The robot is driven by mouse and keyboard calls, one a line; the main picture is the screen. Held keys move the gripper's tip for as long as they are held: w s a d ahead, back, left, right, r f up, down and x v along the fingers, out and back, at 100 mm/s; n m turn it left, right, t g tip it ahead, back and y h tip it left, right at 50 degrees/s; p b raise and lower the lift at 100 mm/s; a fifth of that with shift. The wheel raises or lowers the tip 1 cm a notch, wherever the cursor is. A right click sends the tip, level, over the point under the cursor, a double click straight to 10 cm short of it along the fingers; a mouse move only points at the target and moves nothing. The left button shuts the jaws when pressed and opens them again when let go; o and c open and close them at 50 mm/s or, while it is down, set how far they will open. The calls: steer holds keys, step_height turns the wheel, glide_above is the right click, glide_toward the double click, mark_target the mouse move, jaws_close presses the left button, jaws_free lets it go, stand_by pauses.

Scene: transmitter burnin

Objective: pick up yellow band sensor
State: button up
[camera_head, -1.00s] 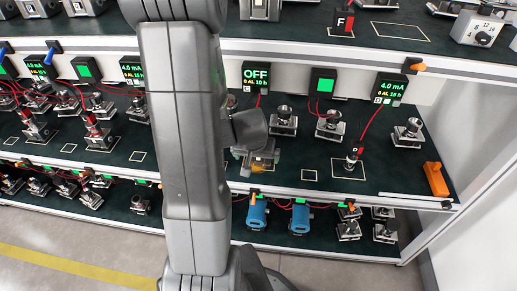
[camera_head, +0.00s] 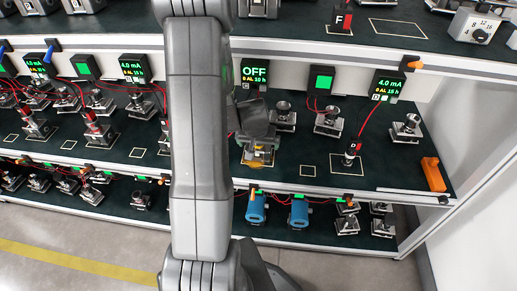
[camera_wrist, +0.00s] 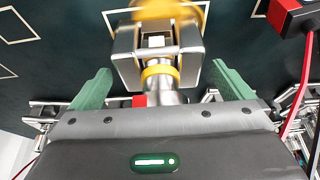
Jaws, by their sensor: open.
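The yellow band sensor (camera_wrist: 160,74) is a metal cylinder with a yellow ring, next to a square metal block, in the wrist view. A blurred yellow-orange round part shows beyond the block at the top edge. In the head view the sensor (camera_head: 258,158) is on the middle shelf below the OFF display, partly covered by my wrist. My gripper (camera_wrist: 160,70) is open, its green fingers on either side of the sensor with gaps visible.
The OFF display box (camera_head: 255,73) stands behind the sensor. A red block with a cable (camera_wrist: 288,14) is at upper right in the wrist view. Other sensors (camera_head: 328,122) stand to the right, with an orange block (camera_head: 433,174) at the shelf's right end. Another shelf lies above.

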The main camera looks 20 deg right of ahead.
steer(key=c, duration=1.6)
steer(key=shift+c, duration=0.5)
steer(key=shift+r, duration=0.15)
